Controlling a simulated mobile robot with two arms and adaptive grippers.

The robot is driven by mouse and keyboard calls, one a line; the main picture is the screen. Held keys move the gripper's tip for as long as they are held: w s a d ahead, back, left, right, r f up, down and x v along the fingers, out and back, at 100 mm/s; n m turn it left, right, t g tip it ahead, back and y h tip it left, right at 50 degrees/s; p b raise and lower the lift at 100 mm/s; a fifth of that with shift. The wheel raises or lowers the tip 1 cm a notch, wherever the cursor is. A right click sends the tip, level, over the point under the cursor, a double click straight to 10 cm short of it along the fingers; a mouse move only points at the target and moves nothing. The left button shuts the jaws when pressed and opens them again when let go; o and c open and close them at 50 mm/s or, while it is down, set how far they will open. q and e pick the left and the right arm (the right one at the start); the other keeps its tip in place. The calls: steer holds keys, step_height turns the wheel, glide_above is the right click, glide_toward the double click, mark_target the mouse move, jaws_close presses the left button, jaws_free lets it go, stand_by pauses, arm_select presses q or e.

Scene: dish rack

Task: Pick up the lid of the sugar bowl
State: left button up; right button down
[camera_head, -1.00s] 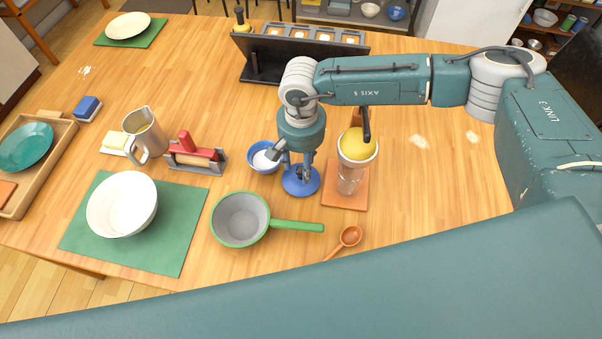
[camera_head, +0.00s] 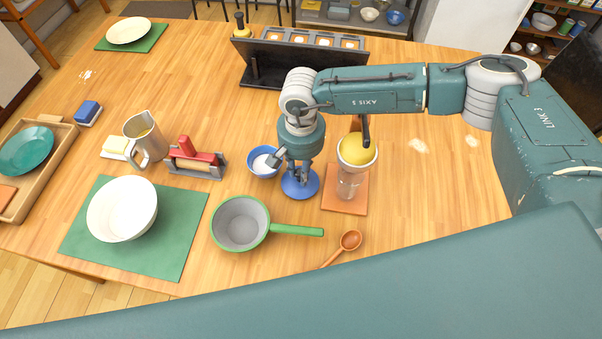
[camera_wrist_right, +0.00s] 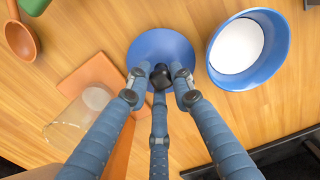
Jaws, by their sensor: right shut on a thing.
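The sugar bowl (camera_head: 263,162) is blue with white contents and stands open on the table; it also shows in the right wrist view (camera_wrist_right: 272,50). Its lid (camera_head: 301,187) is a blue disc just right of and in front of the bowl. In the right wrist view the lid (camera_wrist_right: 150,46) has a dark knob in its middle. My right gripper (camera_head: 300,174) points down over the lid, its fingers (camera_wrist_right: 158,80) closed around the knob. I cannot tell whether the lid touches the table. My left gripper is not in view.
A glass juicer with a yellow top (camera_head: 357,150) stands on an orange mat (camera_head: 345,206) right of the lid. A green-rimmed pan (camera_head: 240,224) and a wooden spoon (camera_head: 350,240) lie in front. A red-handled tool (camera_head: 196,160) stands left of the bowl.

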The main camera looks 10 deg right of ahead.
step_height(320, 180, up, 20)
steer(key=b, duration=0.4)
steer(key=shift+f, duration=0.15)
steer(key=c, duration=0.5)
jaws_free()
